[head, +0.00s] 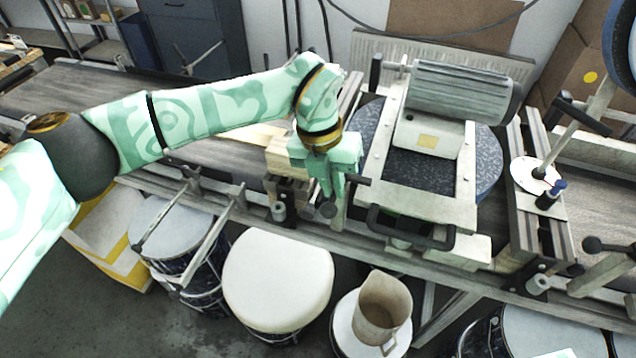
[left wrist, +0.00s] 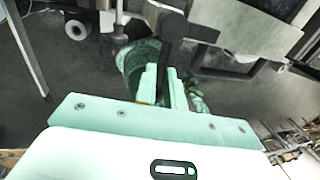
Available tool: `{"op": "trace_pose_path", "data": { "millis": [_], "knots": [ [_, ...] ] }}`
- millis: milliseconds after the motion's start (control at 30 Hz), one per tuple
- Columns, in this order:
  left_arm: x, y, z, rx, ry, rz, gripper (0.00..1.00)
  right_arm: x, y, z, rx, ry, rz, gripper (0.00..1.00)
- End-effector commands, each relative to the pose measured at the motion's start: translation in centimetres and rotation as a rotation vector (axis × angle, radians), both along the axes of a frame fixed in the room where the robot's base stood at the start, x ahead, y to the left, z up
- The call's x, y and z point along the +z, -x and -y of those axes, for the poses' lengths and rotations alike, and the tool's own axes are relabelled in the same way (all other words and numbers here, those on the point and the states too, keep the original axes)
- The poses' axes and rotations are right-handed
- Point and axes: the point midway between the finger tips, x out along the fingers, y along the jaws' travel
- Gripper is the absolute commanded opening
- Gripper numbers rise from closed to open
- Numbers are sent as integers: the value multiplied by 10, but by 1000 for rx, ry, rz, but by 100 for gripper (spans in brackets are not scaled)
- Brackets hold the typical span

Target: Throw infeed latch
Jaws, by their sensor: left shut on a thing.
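The infeed latch shows as a dark lever with a round black knob (head: 327,209) at the conveyor's front edge, left of the carriage. My left gripper (head: 332,186) reaches down over the lever from the left. In the left wrist view its fingers (left wrist: 164,82) are shut on the latch's rod, below the knob. The fingers hide part of the rod. My right gripper is in neither view.
A pale carriage frame (head: 467,180) with a black front handle (head: 410,240) and a ribbed grey motor (head: 462,92) stands right of the gripper. A cream-topped drum (head: 278,278) and a jug (head: 382,308) stand below the conveyor's front edge.

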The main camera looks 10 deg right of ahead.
Motion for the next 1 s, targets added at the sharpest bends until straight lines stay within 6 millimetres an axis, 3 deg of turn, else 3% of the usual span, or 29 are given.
{"op": "trace_pose_path", "data": {
  "millis": [467, 500, 533, 567, 867, 1000],
  "knots": [
    [2, -1, 3, 9, 4, 5, 0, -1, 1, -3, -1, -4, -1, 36],
    [3, -1, 3, 9, 4, 5, 22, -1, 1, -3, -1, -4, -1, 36],
    [2, -1, 3, 9, 4, 5, 30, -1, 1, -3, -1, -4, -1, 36],
    [2, -1, 3, 8, 3, 4, 32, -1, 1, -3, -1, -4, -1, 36],
    [3, -1, 2, 7, 2, 3, 32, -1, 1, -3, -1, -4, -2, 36],
    [19, -2, 0, 6, 3, 5, 32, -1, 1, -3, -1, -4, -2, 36]
  ]
}}
